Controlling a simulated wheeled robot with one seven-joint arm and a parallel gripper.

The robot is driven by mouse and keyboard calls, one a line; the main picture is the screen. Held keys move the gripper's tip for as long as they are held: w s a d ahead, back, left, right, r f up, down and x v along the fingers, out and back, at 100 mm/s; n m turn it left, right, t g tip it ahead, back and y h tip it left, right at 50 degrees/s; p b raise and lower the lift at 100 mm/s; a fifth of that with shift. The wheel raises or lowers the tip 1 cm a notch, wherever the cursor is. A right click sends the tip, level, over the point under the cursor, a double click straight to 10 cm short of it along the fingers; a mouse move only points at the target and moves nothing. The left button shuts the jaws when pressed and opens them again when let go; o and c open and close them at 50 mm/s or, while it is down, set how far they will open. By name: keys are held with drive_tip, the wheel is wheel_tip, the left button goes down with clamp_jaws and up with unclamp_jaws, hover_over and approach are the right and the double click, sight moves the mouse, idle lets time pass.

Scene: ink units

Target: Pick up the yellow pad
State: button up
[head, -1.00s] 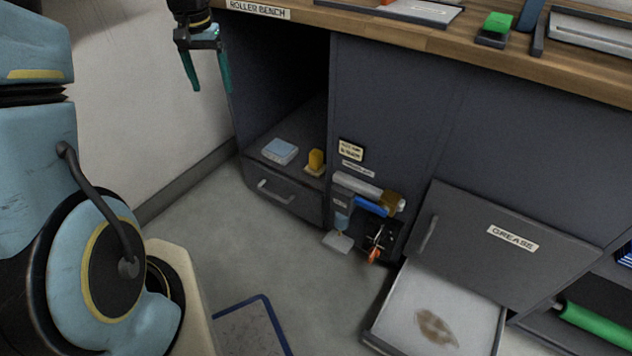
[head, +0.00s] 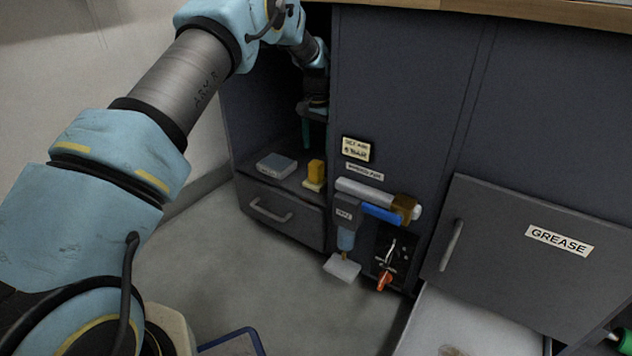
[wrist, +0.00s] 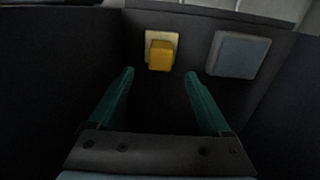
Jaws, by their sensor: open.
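The yellow pad (head: 316,171) stands on a small pale base inside the open cabinet bay, above the drawer. In the wrist view the yellow pad (wrist: 161,54) on its pale square base lies ahead of the fingertips, near the middle between them. My gripper (wrist: 160,75) is open and empty, its two green fingers apart and not touching the pad. In the head view my gripper (head: 308,130) hangs inside the dark bay above the pad; one finger shows clearly and the other is hard to make out.
A grey-blue flat block (head: 276,165) lies left of the pad in the same bay. The bay's side panels are close by. The GREASE door (head: 530,255) stands farther right.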

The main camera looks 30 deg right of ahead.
sight(316, 172)
drive_tip(key=f+b, duration=0.1)
drive_tip(key=f, duration=0.2)
drive_tip(key=f+b, duration=0.1)
drive_tip(key=f, duration=0.3)
drive_tip(key=f+b, duration=0.2)
drive_tip(key=f, duration=0.1)
drive_tip(key=shift+a+f, duration=0.15)
drive_tip(key=shift+a, duration=0.1)
drive_tip(key=shift+c, duration=0.4)
clamp_jaws()
